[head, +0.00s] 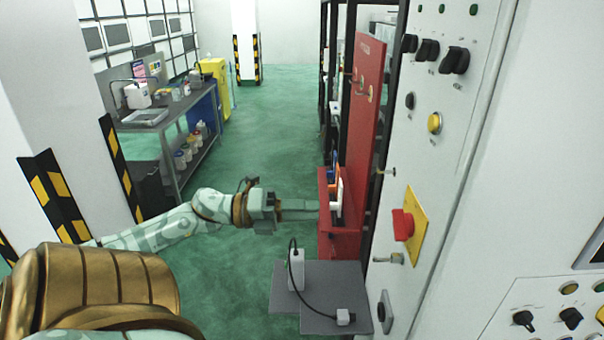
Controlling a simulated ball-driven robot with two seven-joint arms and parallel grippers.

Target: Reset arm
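My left arm reaches in from the left, and its gripper (312,208) points right, at the near left side of a red holder (340,245). The fingers look like pale, narrow bars lying close together; I cannot tell whether they are apart or shut, or whether they touch the holder. No held object shows. Slim orange, white and dark items stand in the holder. My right gripper is not in view.
A grey shelf (290,272) below the gripper bears a white device with a black cable. The white control panel (480,130) on the right has knobs and a red emergency button (403,225). A workbench (165,122) stands at left; the green aisle floor (275,105) is clear.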

